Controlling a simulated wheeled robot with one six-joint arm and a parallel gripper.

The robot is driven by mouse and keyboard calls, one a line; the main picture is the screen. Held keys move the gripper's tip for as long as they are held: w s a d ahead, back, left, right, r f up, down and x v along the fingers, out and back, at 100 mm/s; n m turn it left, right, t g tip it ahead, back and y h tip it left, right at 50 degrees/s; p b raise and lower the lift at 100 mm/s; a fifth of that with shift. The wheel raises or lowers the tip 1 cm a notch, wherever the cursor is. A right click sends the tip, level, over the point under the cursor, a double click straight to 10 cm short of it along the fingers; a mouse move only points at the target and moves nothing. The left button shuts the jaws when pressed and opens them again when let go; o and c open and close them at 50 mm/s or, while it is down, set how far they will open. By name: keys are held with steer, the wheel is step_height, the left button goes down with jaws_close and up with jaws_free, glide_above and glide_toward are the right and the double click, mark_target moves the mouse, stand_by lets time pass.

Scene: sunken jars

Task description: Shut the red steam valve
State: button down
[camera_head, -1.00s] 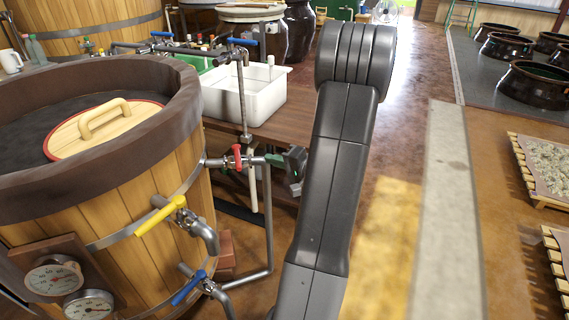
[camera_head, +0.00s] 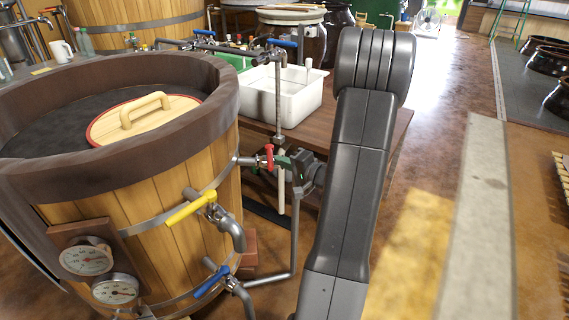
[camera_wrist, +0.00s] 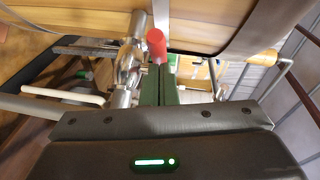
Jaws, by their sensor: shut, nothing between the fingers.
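The red valve handle (camera_head: 269,155) sits on a short steel pipe that leaves the side of the wooden tub (camera_head: 150,215). In the head view the handle stands roughly upright, across the pipe. In the wrist view its red end (camera_wrist: 156,42) shows just beyond my fingertips, beside the steel valve body (camera_wrist: 128,65). My gripper (camera_head: 281,161) is just right of the handle, with green fingers close to it. The fingers (camera_wrist: 158,70) are shut with nothing between them. Whether they touch the handle I cannot tell.
A yellow-handled tap (camera_head: 190,210) and a blue-handled tap (camera_head: 212,282) stick out of the tub below the red valve. A vertical pipe (camera_head: 294,235) runs down beside my gripper. A white sink (camera_head: 290,100) stands behind. Two gauges (camera_head: 86,260) hang at front left.

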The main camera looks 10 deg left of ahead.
steer(key=b, duration=0.2)
steer(key=s+a+t+b, duration=0.1)
steer(key=b, duration=0.1)
steer(key=shift+a+f+m+h, duration=0.15)
steer(key=shift+f+m+h, duration=0.15)
steer(key=shift+m, duration=0.1)
steer(key=shift+s+a+r, duration=0.1)
steer(key=w+d+v, duration=0.1)
steer(key=w+v, duration=0.1)
steer(key=v, duration=1.1)
steer(key=shift+w+d+r, duration=0.25)
steer(key=shift+d+r, duration=0.1)
steer(key=shift+r, duration=0.05)
steer(key=shift+a, duration=0.1)
